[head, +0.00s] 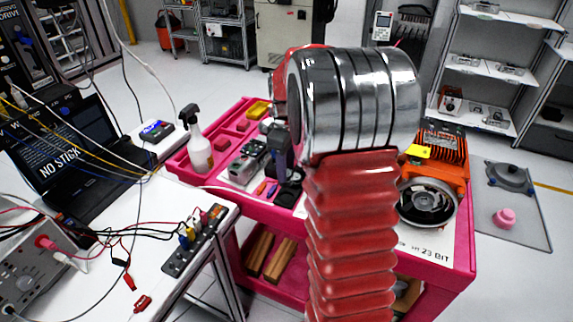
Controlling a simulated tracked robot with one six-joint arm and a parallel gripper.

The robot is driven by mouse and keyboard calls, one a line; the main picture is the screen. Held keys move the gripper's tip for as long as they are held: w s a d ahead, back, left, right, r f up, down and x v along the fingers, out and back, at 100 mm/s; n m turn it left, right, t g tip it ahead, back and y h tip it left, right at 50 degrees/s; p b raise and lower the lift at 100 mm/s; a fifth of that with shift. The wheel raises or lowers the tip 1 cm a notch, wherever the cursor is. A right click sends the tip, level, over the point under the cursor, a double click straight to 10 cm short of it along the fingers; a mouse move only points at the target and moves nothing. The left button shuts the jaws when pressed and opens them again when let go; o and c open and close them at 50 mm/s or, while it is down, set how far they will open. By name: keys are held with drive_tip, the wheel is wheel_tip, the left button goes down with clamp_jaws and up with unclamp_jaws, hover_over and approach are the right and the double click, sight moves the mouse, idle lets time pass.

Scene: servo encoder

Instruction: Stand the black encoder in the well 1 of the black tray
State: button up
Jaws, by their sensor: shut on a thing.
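My gripper (284,172) is partly seen just left of my arm, pointing down over the pink cart. It is shut on a dark thing, which I take to be the black encoder (290,192), low over or at the cart top. My arm hides part of this area, so I cannot tell whether the encoder touches anything below. I cannot make out the black tray or its well 1 for certain; the middle of the cart top is hidden behind my arm.
The pink cart (459,264) carries a grey metal part (244,168) on the left and an orange motor (440,160) with a round disc on the right. A spray bottle (197,140) stands at its left edge. A white bench (165,285) with cables and a black strip stands left.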

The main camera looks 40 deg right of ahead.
sight(286, 185)
drive_tip(key=shift+f, duration=2.65)
drive_tip(key=shift+s, duration=0.1)
drive_tip(key=shift+f, duration=0.65)
drive_tip(key=o, duration=1.1)
drive_tip(key=shift+c, duration=0.3)
drive_tip(key=shift+s+r, duration=0.1)
drive_tip(key=shift+r, duration=1.15)
